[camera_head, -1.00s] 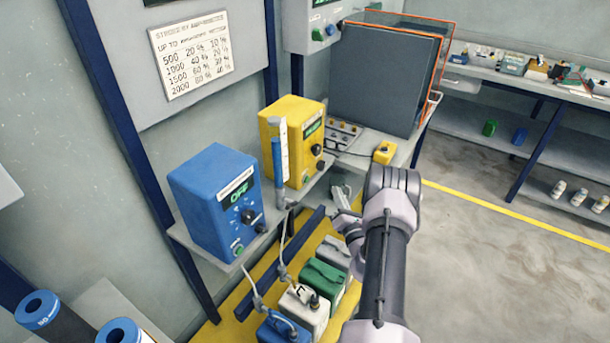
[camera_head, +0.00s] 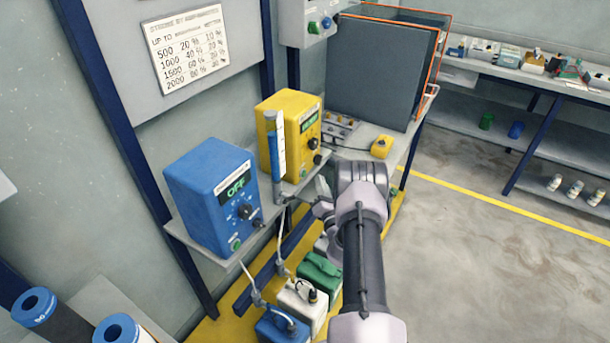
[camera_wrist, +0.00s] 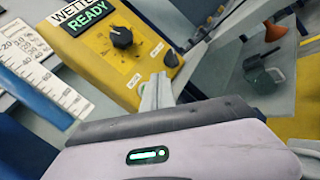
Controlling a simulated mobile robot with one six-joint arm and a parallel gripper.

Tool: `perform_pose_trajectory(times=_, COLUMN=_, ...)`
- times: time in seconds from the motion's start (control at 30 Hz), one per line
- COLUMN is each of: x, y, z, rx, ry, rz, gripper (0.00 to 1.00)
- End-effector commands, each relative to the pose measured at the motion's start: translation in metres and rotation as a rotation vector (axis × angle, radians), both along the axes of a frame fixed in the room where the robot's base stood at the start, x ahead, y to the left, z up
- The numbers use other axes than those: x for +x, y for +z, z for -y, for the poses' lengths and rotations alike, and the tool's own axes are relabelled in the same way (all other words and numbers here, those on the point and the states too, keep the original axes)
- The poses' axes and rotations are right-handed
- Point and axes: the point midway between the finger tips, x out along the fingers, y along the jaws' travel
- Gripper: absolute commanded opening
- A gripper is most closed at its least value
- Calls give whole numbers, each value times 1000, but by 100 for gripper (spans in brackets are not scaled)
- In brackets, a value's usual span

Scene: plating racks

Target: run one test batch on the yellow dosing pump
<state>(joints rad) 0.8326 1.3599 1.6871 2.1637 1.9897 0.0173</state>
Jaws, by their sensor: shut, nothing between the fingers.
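The yellow dosing pump (camera_head: 285,108) stands on a wall shelf. In the wrist view its front panel (camera_wrist: 92,62) fills the upper left. The green display (camera_wrist: 84,17) reads "READY" under a label starting "WETTE". A black knob (camera_wrist: 122,37) sits below the display, and a small dark button (camera_wrist: 171,59) sits lower right. My gripper (camera_head: 320,189) is in front of the pump's lower right side. Its fingers (camera_wrist: 157,88) are shut and empty, with the tips just below the button. I cannot tell whether they touch the panel. A graduated tube (camera_head: 277,150) stands at the pump's left.
A blue pump (camera_head: 215,197) reading "OFF" stands left on the shelf. White (camera_head: 303,302), green (camera_head: 320,277) and blue (camera_head: 283,327) canisters stand below. A stroke chart (camera_head: 187,47) hangs on the wall. A yellow box (camera_head: 382,146) lies right of the pump. Floor at right is clear.

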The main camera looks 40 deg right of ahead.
Motion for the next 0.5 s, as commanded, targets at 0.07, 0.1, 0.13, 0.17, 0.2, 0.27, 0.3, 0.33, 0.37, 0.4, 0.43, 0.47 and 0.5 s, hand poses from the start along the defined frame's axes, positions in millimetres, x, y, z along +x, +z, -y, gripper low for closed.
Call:
perform_pose_trajectory(times=0.07, x=9, y=-2, z=-3, rx=-2, ry=1, rz=0, gripper=0)
perform_pose_trajectory(times=0.1, x=13, y=-1, z=-4, rx=0, ry=2, rz=0, gripper=0)
perform_pose_trajectory(times=0.13, x=15, y=-1, z=-4, rx=-1, ry=2, rz=1, gripper=0)
perform_pose_trajectory(times=0.17, x=17, y=-1, z=-5, rx=0, ry=1, rz=0, gripper=0)
perform_pose_trajectory(times=0.2, x=18, y=-1, z=-5, rx=0, ry=1, rz=0, gripper=0)
perform_pose_trajectory(times=0.27, x=20, y=-1, z=-6, rx=0, ry=1, rz=0, gripper=0)
perform_pose_trajectory(times=0.3, x=21, y=-1, z=-6, rx=0, ry=0, rz=0, gripper=0)
perform_pose_trajectory(times=0.33, x=21, y=-1, z=-6, rx=0, ry=0, rz=0, gripper=0)
perform_pose_trajectory(times=0.37, x=22, y=0, z=-6, rx=0, ry=0, rz=0, gripper=0)
perform_pose_trajectory(times=0.4, x=22, y=0, z=-6, rx=0, ry=0, rz=0, gripper=0)
perform_pose_trajectory(times=0.43, x=22, y=0, z=-6, rx=0, ry=0, rz=0, gripper=0)
perform_pose_trajectory(times=0.47, x=22, y=0, z=-6, rx=0, ry=0, rz=0, gripper=0)
perform_pose_trajectory(times=0.5, x=22, y=0, z=-6, rx=0, ry=0, rz=0, gripper=0)
